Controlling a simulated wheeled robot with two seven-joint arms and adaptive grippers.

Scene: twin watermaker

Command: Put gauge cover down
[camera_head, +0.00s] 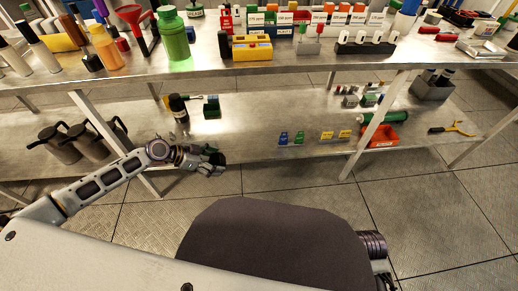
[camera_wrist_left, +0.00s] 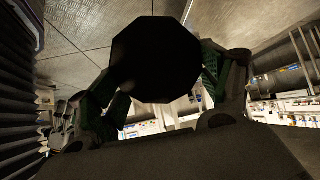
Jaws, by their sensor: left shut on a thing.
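My left gripper (camera_head: 214,163) is in front of the lower shelf, near its front edge, in the head view. In the left wrist view its two green-padded fingers (camera_wrist_left: 155,90) are on either side of a dark, many-sided round thing (camera_wrist_left: 155,58), which I take to be the gauge cover. It is shut on this thing. The cover looks nearly black and hides what lies behind it. In the head view it is a small dark shape (camera_head: 222,158) at the fingertips. My right gripper is not in view.
The lower shelf (camera_head: 245,135) has bare room behind the gripper. A dark bottle (camera_head: 178,108) and green block (camera_head: 211,108) stand behind it. The upper bench (camera_head: 200,60) overhangs.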

